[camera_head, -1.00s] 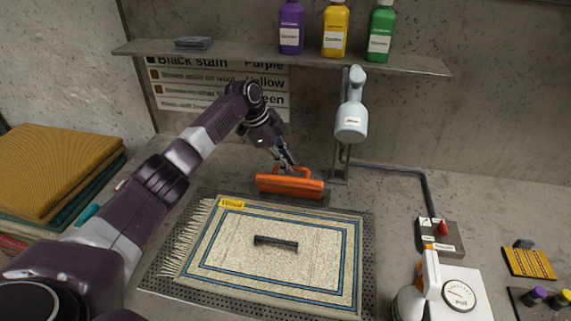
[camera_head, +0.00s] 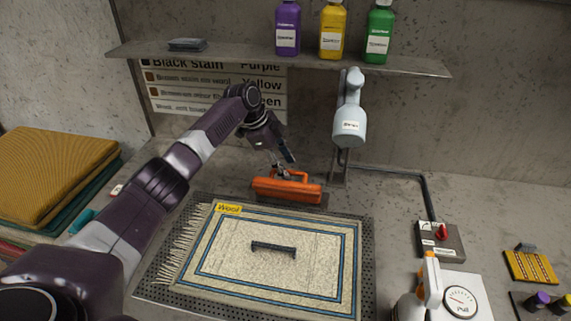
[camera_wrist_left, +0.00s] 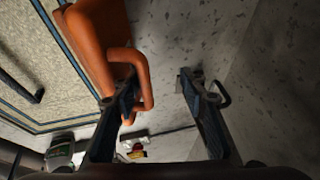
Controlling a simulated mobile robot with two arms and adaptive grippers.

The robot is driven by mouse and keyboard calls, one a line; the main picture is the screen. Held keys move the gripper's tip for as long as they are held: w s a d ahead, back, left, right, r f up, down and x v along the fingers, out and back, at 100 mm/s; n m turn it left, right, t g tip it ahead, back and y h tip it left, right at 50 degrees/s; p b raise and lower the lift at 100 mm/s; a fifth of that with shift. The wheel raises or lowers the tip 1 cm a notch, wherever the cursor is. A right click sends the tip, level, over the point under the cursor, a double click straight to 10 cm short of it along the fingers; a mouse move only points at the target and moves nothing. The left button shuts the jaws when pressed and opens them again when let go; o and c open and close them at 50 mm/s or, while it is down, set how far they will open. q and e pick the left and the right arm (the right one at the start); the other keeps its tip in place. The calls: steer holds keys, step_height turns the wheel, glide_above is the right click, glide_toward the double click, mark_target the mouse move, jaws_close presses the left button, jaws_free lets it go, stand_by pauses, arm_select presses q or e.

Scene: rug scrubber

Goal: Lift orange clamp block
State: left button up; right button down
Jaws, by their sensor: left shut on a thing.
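The orange clamp block (camera_head: 287,189) is a long bar with a loop handle on top, at the back edge of the rug (camera_head: 330,285). In the left wrist view the orange clamp block (camera_wrist_left: 98,35) is at upper left, its loop handle around one finger. I cannot tell whether the block's underside touches the surface. My right gripper is not in view.
A grey nozzle (camera_head: 350,115) on a post stands just right of the block. A shelf (camera_head: 200,52) with several bottles is above. A gauge box (camera_head: 462,298) and a red-knob switch box (camera_head: 440,240) lie at right. Folded cloths (camera_head: 50,175) are at left.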

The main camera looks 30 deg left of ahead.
arm_select(q)
steer(key=shift+w+a+r, duration=0.15)
steer(key=shift+r, duration=0.05)
steer(key=v, duration=1.1)
steer(key=shift+s+r, duration=0.2)
steer(key=shift+r, duration=0.05)
steer(key=shift+s, duration=0.1)
